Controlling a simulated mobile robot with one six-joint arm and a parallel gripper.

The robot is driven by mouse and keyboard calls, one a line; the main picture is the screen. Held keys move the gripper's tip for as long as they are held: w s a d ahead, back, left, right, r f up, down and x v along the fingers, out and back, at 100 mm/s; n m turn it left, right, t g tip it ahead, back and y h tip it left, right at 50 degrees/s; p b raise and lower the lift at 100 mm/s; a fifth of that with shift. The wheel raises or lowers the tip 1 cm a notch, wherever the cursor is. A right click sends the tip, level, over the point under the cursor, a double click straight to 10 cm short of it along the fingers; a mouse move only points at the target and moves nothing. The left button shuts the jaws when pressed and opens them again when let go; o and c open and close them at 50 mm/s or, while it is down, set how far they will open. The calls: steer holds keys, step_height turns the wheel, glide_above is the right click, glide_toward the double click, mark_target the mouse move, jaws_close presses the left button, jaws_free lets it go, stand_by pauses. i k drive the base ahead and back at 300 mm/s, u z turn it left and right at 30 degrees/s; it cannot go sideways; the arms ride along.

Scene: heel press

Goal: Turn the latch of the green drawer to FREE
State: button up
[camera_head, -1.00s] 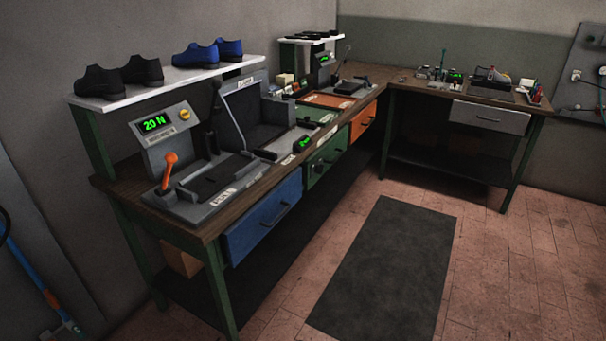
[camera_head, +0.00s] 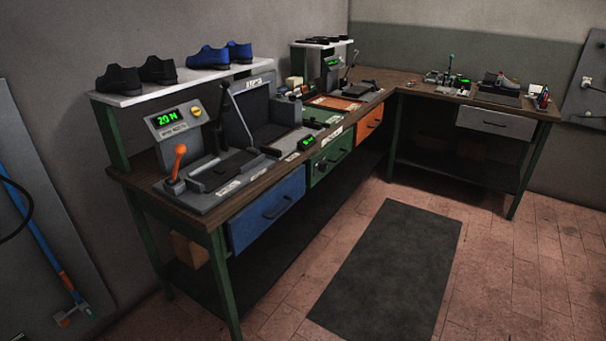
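The green drawer (camera_head: 328,163) sits under the long workbench, between the blue drawer and the orange drawer. It looks shut. A small latch (camera_head: 319,166) shows on its front, too small to tell which way it points. A dark handle is on the front to the right of the latch. My gripper is not in view.
The blue drawer (camera_head: 268,208) is nearer, the orange drawer (camera_head: 369,123) farther. A press with an orange lever (camera_head: 178,161) stands on the near bench end. A dark mat (camera_head: 390,265) lies on the tiled floor, which is otherwise clear before the bench.

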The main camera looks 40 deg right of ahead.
mark_target(323, 167)
steer(key=u, duration=0.5)
steer(key=k, duration=1.4)
steer(key=z, duration=0.8)
steer(key=i, duration=1.6)
steer(key=u, duration=0.3)
